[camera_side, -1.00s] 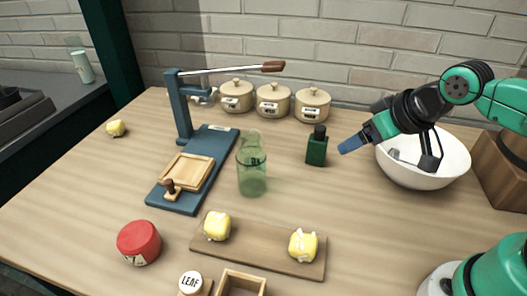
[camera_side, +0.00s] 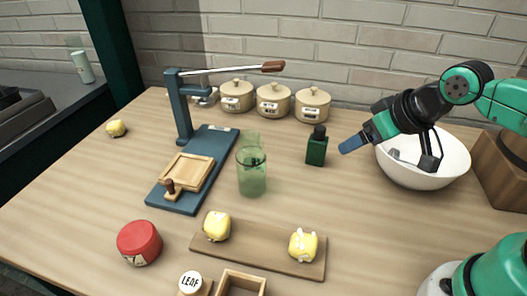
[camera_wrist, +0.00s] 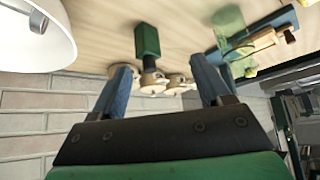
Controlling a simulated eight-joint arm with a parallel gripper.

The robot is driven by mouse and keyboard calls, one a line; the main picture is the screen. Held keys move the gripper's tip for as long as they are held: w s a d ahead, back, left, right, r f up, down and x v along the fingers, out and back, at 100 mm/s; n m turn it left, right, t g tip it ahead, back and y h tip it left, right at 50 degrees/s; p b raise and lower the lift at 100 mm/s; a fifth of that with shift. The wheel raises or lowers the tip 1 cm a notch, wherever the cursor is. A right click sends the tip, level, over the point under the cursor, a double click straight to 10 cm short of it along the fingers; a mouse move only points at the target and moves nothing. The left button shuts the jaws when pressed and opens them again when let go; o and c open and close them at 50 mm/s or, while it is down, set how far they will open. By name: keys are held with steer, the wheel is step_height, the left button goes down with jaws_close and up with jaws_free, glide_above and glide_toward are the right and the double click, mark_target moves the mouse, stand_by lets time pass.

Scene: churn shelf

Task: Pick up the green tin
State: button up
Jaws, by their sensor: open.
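The green tin (camera_side: 316,150), a dark green square body with a black cap, stands upright on the table right of the clear green glass jar (camera_side: 251,172). My gripper (camera_side: 350,145) is just right of the tin, apart from it, with its blue fingers pointing left. In the wrist view my gripper (camera_wrist: 160,66) is open, with nothing between its fingers. There the tin (camera_wrist: 147,40) appears beyond the fingertips, nearer the left finger, with its cap toward the gripper.
A white bowl (camera_side: 430,176) stands right, below my wrist. Lidded pots (camera_side: 273,101) line the wall. A blue press (camera_side: 183,115) stands left. A board (camera_side: 260,250) with yellow lumps and a red tin (camera_side: 139,243) lie in front. The table between tin and board is clear.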

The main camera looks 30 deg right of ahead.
steer(key=m, duration=0.2)
steer(key=m+t+y, duration=0.1)
steer(key=m+y, duration=0.8)
steer(key=m, duration=1.4)
glide_toward(321, 128)
steer(key=x, duration=0.5)
steer(key=shift+s+f, duration=0.2)
steer(key=shift+f, duration=0.2)
steer(key=shift+m+t+y, duration=0.6)
steer(key=shift+m, duration=0.1)
steer(key=shift+d+f+x, duration=0.1)
steer(key=shift+f+x, duration=0.05)
steer(key=shift+x, duration=1.15)
steer(key=shift+d+f+x, duration=0.1)
steer(key=shift+f+x, duration=0.1)
steer(key=shift+x, duration=1.15)
jaws_close()
